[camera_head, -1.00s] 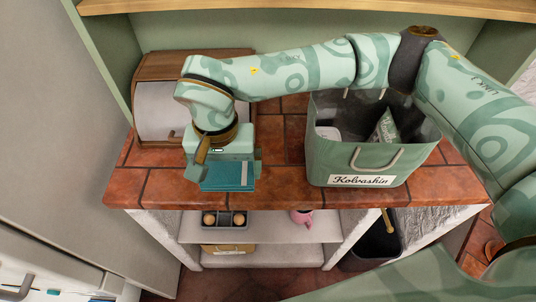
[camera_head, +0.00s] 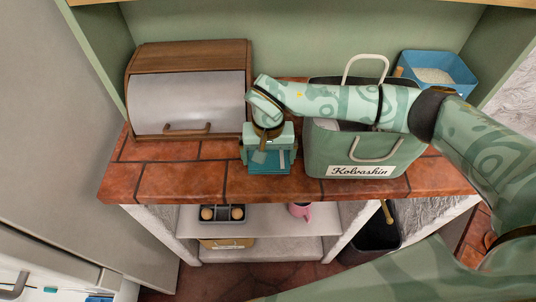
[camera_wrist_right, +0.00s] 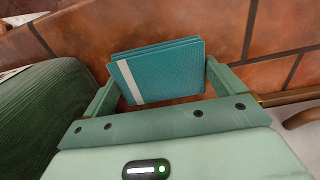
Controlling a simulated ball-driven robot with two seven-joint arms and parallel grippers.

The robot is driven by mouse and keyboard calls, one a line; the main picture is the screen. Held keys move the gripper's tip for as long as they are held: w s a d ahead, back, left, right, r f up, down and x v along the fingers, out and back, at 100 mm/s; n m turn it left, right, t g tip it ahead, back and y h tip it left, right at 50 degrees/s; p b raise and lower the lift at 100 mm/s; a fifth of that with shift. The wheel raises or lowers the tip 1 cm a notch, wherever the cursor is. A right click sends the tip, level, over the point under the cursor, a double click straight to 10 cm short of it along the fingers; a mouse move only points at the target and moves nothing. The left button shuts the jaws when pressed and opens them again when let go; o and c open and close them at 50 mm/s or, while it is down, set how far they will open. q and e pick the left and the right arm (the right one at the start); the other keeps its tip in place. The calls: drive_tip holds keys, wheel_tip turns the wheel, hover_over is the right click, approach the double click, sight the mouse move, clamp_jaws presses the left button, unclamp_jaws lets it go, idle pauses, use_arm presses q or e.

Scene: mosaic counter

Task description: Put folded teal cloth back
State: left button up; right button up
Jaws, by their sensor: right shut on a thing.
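The folded teal cloth (camera_head: 270,166) is a small flat stack with a pale stripe, as the right wrist view shows (camera_wrist_right: 165,72). My right gripper (camera_head: 268,155) is shut on it, with one finger at each side edge. The cloth is low at the tiled counter (camera_head: 190,183), just left of the grey-green bag; I cannot tell whether it touches the tiles. In the right wrist view my gripper's fingers (camera_wrist_right: 162,85) flank the cloth above terracotta tiles. My left gripper is not in view.
A bag labelled Kolvashin (camera_head: 345,150) stands to the right, with my right arm across its top. A bread box (camera_head: 190,95) is shut at the left. A blue bin (camera_head: 445,80) is at the back right. Counter tiles left of the cloth are clear. A shelf (camera_head: 270,222) lies below.

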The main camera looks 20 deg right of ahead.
sight(268, 158)
drive_tip(key=o, duration=0.5)
drive_tip(key=shift+f, duration=0.1)
wheel_tip(268, 158, up, 12)
drive_tip(key=shift+r+p, duration=0.2)
drive_tip(key=shift+p, duration=0.55)
